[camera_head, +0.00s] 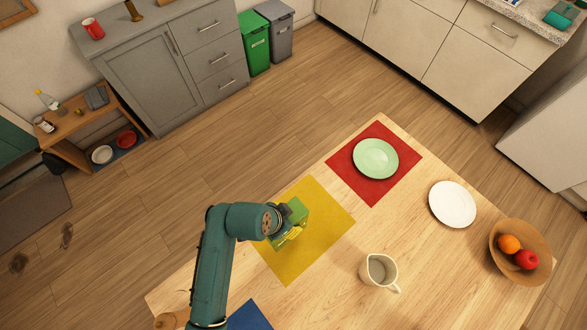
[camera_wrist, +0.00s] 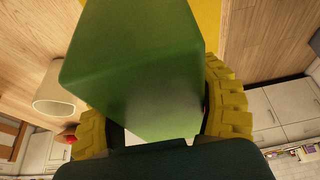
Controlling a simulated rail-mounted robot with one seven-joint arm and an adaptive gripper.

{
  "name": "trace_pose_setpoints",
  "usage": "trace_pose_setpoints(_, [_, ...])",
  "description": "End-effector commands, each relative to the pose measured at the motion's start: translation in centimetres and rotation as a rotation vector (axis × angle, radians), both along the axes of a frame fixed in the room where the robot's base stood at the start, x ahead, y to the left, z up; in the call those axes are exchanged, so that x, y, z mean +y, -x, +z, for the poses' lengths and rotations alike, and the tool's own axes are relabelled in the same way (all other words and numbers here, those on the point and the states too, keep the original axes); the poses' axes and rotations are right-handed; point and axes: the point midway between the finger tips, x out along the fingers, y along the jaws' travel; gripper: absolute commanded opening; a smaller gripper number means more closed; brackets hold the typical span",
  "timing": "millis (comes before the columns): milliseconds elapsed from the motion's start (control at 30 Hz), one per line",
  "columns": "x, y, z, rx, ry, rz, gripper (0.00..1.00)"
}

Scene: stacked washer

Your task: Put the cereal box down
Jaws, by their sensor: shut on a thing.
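The cereal box is the green box (camera_head: 297,212) at my gripper, over the yellow mat (camera_head: 318,240) on the wooden table in the head view. In the wrist view the green box (camera_wrist: 135,55) fills the middle, between the two yellow ridged fingers. My gripper (camera_wrist: 165,125) is shut on the box; in the head view my gripper (camera_head: 287,234) shows over the mat's left part. The box's underside is hidden, so I cannot tell whether it touches the mat.
A red mat (camera_head: 372,189) with a green plate (camera_head: 376,158) lies beyond the yellow mat. A white pitcher (camera_head: 378,270) stands to the right. A white plate (camera_head: 452,204) and a wooden fruit bowl (camera_head: 537,238) are farther right. A blue mat (camera_head: 252,315) lies near the front.

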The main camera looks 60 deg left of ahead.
Motion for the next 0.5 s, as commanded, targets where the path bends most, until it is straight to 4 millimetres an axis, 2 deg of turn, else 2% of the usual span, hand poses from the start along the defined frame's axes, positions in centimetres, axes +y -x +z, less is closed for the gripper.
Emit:
trace_pose_setpoints(300, [0.1,-0.1,-4.8,-0.003,-0.003,0.000,0.23])
trace_pose_setpoints(400, [0.1,-0.1,-5.7,-0.004,-0.004,0.001,0.23])
trace_pose_setpoints(500, [0.1,-0.2,-5.8,-0.005,-0.006,0.001,0.23])
